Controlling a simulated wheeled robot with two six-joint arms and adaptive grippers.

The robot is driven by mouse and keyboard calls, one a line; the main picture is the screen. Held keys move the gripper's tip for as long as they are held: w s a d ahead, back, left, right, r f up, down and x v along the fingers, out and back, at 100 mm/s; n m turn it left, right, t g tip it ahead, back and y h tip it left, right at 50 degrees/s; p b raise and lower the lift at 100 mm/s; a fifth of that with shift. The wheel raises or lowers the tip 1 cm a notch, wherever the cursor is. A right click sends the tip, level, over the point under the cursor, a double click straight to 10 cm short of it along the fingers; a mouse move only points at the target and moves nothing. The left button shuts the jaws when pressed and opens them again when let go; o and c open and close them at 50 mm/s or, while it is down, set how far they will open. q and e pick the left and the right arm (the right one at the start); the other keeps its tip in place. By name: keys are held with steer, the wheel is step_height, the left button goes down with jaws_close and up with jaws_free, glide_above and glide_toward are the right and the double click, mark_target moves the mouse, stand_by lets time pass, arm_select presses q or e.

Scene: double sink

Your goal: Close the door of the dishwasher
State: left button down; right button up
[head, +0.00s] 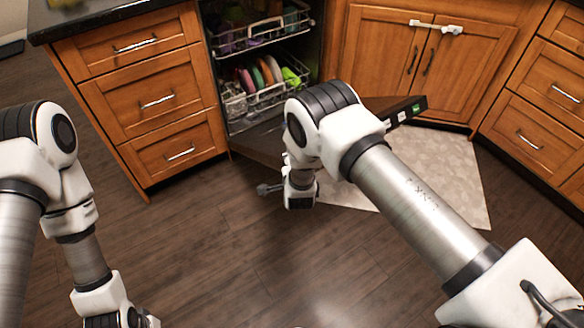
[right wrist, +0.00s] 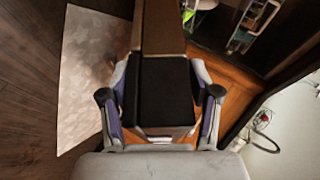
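The dishwasher (head: 262,60) is open and its racks of dishes show. Its dark door (head: 262,143) is lowered outward, with a black end strip (head: 405,108) bearing a green label. My right arm covers much of the door. My right gripper (head: 268,188) is low in front of the door's left part, tips pointing left. In the right wrist view, its fingers (right wrist: 160,105) are spread apart, with a brown and black slab between or beyond them; contact is unclear. My left gripper (head: 135,320) is at the bottom left edge, partly cut off, away from the door.
Wooden drawers (head: 150,95) stand left of the dishwasher and cabinet doors (head: 420,55) with a white latch stand right. The dark wood floor (head: 210,240) in front is clear.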

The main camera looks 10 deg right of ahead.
steer(key=shift+o, duration=0.7)
steer(key=shift+w+f, duration=0.1)
step_height(320, 180, up, 10)
steer(key=shift+r, duration=0.1)
